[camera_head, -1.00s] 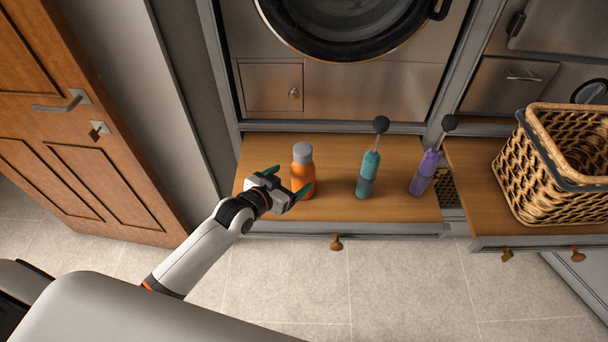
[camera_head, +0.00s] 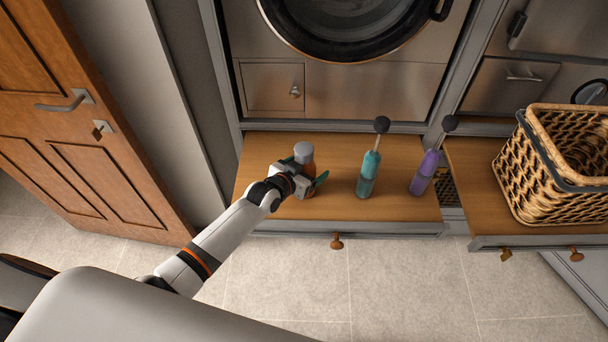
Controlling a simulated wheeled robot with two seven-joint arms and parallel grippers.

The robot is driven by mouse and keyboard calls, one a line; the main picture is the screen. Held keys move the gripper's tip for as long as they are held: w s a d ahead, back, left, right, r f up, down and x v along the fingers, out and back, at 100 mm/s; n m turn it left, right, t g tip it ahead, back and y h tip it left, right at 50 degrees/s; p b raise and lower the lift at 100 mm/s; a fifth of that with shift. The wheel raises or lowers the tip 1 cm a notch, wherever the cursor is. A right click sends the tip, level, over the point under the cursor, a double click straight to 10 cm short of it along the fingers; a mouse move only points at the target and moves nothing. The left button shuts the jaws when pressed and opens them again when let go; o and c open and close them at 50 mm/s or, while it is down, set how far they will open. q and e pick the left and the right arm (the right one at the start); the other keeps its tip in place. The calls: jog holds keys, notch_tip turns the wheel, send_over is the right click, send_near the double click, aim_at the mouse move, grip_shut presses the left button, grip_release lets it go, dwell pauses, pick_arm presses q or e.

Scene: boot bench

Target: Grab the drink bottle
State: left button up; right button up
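The drink bottle (camera_head: 306,154) is orange with a grey cap and stands upright on the left part of the wooden bench top. My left gripper (camera_head: 305,173) is at the bottle, with one teal fingertip on each side of it. The fingers look spread around the bottle, and a gap shows near the right fingertip. The gripper hides the bottle's lower part, so I cannot see contact. My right gripper is not in view.
A teal bottle-shaped item (camera_head: 369,172) and a purple one (camera_head: 425,172), each with a dark ball top, stand to the right on the bench (camera_head: 400,208). A wicker basket (camera_head: 548,190) stands further right. A wooden door (camera_head: 85,150) is at left.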

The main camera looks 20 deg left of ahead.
pick_arm(q)
jog(key=c, duration=1.1)
